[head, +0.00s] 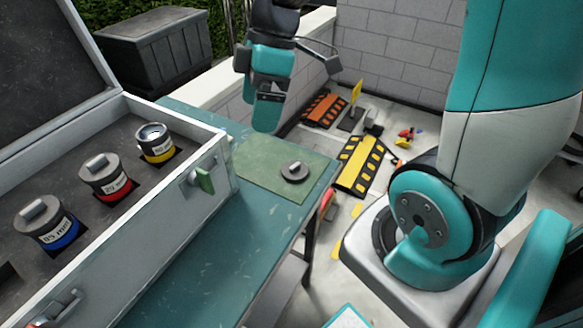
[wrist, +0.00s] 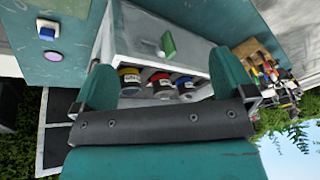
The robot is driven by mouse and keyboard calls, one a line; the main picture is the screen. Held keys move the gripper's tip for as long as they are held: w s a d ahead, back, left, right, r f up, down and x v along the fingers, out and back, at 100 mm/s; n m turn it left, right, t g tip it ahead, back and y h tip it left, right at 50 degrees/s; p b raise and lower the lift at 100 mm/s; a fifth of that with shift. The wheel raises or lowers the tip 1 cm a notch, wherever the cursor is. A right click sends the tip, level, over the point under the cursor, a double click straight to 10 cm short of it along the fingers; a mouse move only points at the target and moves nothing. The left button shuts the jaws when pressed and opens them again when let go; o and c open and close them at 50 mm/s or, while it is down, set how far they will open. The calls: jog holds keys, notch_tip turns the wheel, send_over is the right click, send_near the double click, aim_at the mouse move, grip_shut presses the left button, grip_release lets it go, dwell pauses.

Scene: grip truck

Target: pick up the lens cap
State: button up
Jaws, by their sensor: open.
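The lens cap (head: 295,172) is a dark round disc with a small raised knob. It lies flat on a green mat (head: 265,185) on the teal bench in the head view. My gripper (head: 267,112) hangs behind and left of the cap, above the bench's far end, clear of it. In the wrist view my gripper (wrist: 165,64) has its two teal fingers spread wide with nothing held between them. The cap cannot be made out in the wrist view.
An open grey case (head: 150,235) stands left of the mat. It holds blue-banded (head: 50,225), red-banded (head: 108,178) and yellow-banded (head: 155,143) lenses; the yellow one shows bare glass. A green latch (head: 205,181) sticks out towards the mat. The bench (head: 235,245) in front is clear.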

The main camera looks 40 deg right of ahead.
jog(key=w+d+f+n, duration=0.3)
jog(key=w+d+f, duration=0.1)
jog(key=d, duration=0.5)
jog(key=n, duration=0.3)
send_near(295, 165)
jog(key=f, duration=0.1)
jog(key=a+f+p, duration=0.1)
jog(key=f, duration=0.1)
jog(key=shift+w+a+f+y+p, duration=0.15)
jog(key=shift+a+y+p, duration=0.15)
jog(key=shift+y, duration=0.1)
jog(key=shift+d+p+x, duration=0.2)
jog(key=shift+p+x, duration=0.25)
jog(key=shift+x, duration=1)
jog(key=shift+d+p+x, duration=0.25)
jog(key=shift+p+x, duration=0.15)
jog(key=shift+x, duration=1)
jog(key=shift+f, duration=0.2)
jog(key=c, duration=0.9)
